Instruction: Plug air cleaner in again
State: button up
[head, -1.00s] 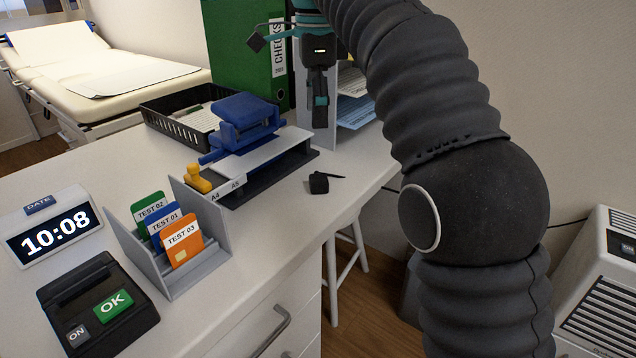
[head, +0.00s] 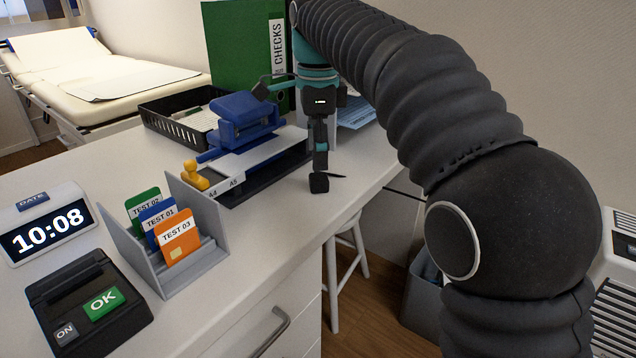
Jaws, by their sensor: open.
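The white vented unit at the right edge, apparently the air cleaner (head: 612,312), is partly hidden by my arm. No wall socket is visible.
A green binder (head: 236,55) stands behind. A card holder (head: 205,262), clock (head: 46,228) and card terminal (head: 90,305) are nearer. A stool (head: 352,262) stands below the desk.

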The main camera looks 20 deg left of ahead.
aim_at(319, 176)
jog(key=shift+d+f+b, duration=0.2)
jog(key=shift+f+b, duration=0.55)
jog(key=shift+f, duration=1.85)
jog(key=c, duration=1.2)
